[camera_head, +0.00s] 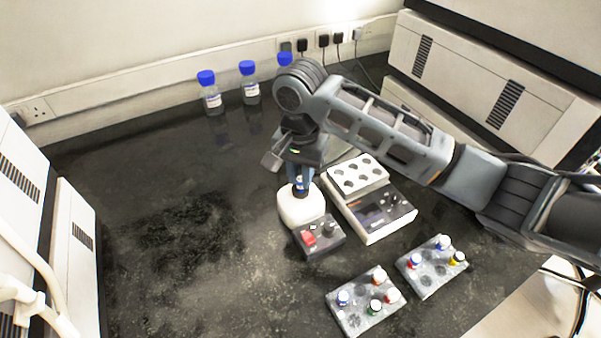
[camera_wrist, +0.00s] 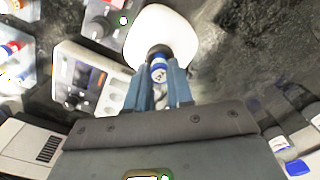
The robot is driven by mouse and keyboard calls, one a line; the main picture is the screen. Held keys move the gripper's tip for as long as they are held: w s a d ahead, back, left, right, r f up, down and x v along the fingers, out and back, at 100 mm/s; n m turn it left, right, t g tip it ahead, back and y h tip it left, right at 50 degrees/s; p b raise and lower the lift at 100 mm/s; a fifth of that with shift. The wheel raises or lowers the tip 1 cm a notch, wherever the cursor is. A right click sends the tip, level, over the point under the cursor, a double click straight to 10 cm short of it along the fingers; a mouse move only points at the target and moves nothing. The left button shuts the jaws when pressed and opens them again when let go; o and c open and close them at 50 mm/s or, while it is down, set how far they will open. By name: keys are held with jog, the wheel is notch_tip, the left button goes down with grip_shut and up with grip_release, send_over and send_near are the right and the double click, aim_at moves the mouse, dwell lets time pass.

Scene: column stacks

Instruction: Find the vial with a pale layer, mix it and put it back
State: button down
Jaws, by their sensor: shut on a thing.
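My gripper (camera_head: 300,178) is shut on a blue-capped vial (camera_head: 299,188) and points down over the vortex mixer's white top (camera_head: 300,207). In the wrist view the vial (camera_wrist: 158,70) sits between the blue-grey fingertips (camera_wrist: 160,80), its dark lower end over the mixer's white top (camera_wrist: 160,30). I cannot tell whether it touches the cup. The fingers and label hide its liquid. The front rack (camera_head: 362,324) and the right rack (camera_head: 428,287) hold vials with blue, red, orange, green and yellow caps; no layers can be made out.
A white block with round wells (camera_head: 358,160) and a control panel stands right of the mixer. Blue-capped bottles (camera_head: 212,98) stand along the back wall. White instruments flank the bench. The dark bench (camera_head: 180,230) is clear at left.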

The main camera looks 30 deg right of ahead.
aim_at(300, 179)
dwell(0.3)
notch_tip(300, 179, up, 4)
jog(key=p, duration=0.5)
jog(key=shift+r, duration=1)
